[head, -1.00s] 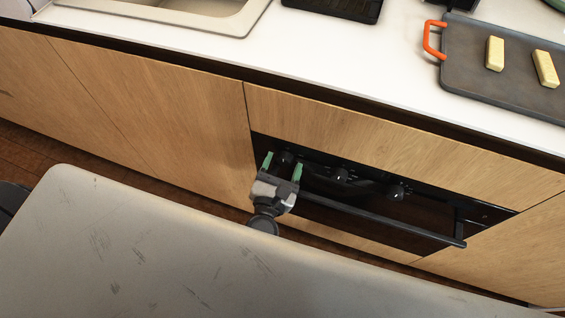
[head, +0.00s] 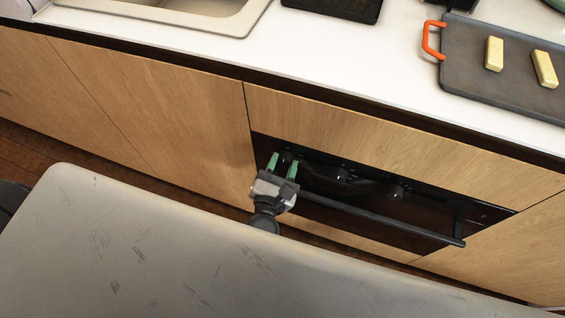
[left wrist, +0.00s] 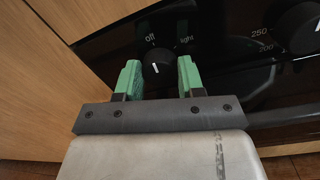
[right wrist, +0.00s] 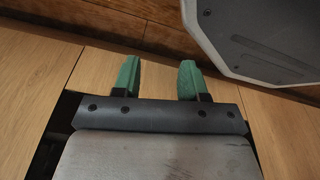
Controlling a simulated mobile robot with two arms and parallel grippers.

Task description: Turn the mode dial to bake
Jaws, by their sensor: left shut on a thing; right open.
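The mode dial (left wrist: 157,64) is a black knob with a white pointer mark, at the left end of the black oven panel. "Off" and "light" are printed above it, and the pointer leans up toward "off". No "bake" label is readable. My left gripper (head: 282,163) has its green fingers around this dial and is shut on it; it also shows in the left wrist view (left wrist: 159,75). My right gripper (right wrist: 160,70) is open and empty in the right wrist view, over wood panels and floor; it does not show in the head view.
Two more knobs (head: 341,175) sit right of the dial; the left wrist view shows a temperature knob (left wrist: 298,34) marked 250. The oven handle bar (head: 385,220) runs below them. A tray (head: 470,85) with two yellow bars lies on the white counter (head: 330,65).

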